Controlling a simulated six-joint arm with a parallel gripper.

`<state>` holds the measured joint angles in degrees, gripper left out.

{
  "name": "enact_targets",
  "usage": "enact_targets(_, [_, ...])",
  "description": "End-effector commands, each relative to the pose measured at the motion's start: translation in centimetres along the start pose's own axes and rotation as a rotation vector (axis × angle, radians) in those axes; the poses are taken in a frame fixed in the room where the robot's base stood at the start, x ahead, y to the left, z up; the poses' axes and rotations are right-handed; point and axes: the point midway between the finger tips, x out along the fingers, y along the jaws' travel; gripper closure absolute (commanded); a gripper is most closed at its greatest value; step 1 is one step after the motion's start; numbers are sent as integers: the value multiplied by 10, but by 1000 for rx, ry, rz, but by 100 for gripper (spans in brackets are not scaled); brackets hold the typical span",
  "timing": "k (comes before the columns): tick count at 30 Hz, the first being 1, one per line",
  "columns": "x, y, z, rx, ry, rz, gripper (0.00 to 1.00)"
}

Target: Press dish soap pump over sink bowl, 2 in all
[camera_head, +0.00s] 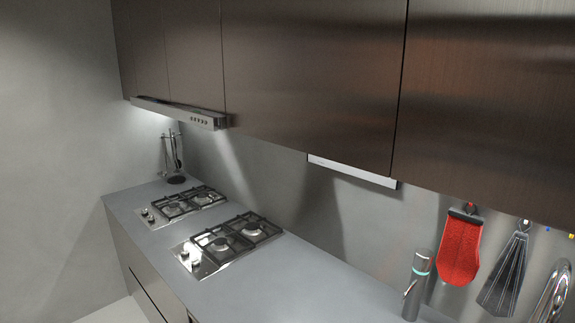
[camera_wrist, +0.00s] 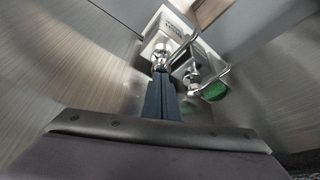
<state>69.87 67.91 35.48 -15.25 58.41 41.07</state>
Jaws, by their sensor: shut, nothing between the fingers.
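My gripper (camera_wrist: 160,78) shows in the wrist view with its dark fingers together and nothing between them. Its tips are close to a shiny metal fitting (camera_wrist: 161,50) with a rounded top; I cannot tell whether they touch it. I cannot tell for sure whether this fitting is the dish soap pump. In the head view a metal cylinder with a teal band (camera_head: 418,283) stands at the counter's front right; it may be the pump or a tap. My gripper is outside the head view. The sink bowl cannot be made out clearly.
A curved metal pipe (camera_wrist: 212,58) and a green round thing (camera_wrist: 214,91) lie right of the fingers. Two gas hobs, one nearer (camera_head: 228,243), sit on the grey counter (camera_head: 300,280), with cabinets above.

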Motion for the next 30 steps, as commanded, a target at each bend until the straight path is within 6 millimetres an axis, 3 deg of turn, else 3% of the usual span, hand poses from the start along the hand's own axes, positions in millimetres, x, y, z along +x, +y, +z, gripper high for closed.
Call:
enact_targets(7, [10,0,5,0,-3,2,100])
enact_targets(15, [8,0,4,-1,-3,2,100])
enact_targets(30, [-12,0,-5,-1,-2,1,100])
